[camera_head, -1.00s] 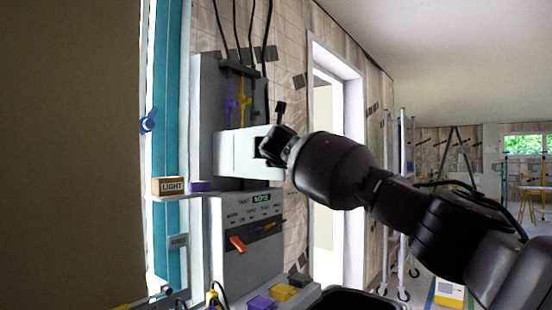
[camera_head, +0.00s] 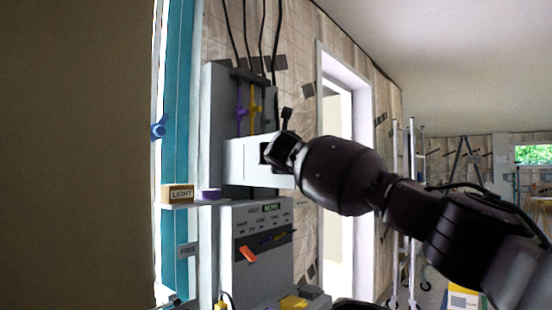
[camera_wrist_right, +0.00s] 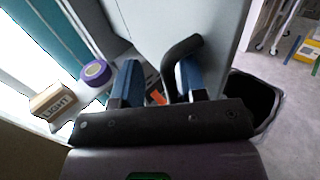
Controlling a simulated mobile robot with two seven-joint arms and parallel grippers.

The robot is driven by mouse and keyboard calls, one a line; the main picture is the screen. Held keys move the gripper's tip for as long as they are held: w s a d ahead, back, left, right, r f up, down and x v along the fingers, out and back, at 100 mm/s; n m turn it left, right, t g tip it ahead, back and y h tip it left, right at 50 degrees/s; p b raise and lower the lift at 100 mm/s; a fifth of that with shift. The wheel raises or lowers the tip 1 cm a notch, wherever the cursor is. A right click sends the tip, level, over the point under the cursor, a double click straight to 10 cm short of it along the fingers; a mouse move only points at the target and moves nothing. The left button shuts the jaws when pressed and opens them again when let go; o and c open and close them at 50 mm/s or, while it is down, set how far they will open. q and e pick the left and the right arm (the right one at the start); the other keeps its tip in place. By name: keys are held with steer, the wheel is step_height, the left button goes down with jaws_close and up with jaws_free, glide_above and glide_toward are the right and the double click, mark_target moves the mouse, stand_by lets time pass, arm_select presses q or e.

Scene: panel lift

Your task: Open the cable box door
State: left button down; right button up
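The grey cable box (camera_head: 218,110) is on the wall at left of centre in the head view, with black cables entering its top. A purple and a yellow cable piece show at its upper front. My left gripper is not in view.
A shelf (camera_head: 190,204) at left holds a LIGHT box (camera_head: 177,194) and a purple roll (camera_head: 209,195). A grey control panel (camera_head: 262,225) with an orange switch stands below. A large brown surface (camera_head: 75,150) fills the left. A doorway (camera_head: 345,170) is at right.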

steer(key=shift+s+r, duration=0.45)
steer(key=shift+r, duration=0.4)
steer(key=s+f+p, duration=0.1)
steer(key=s, duration=0.9)
steer(key=shift+d+f, duration=0.3)
steer(key=shift+d, duration=0.15)
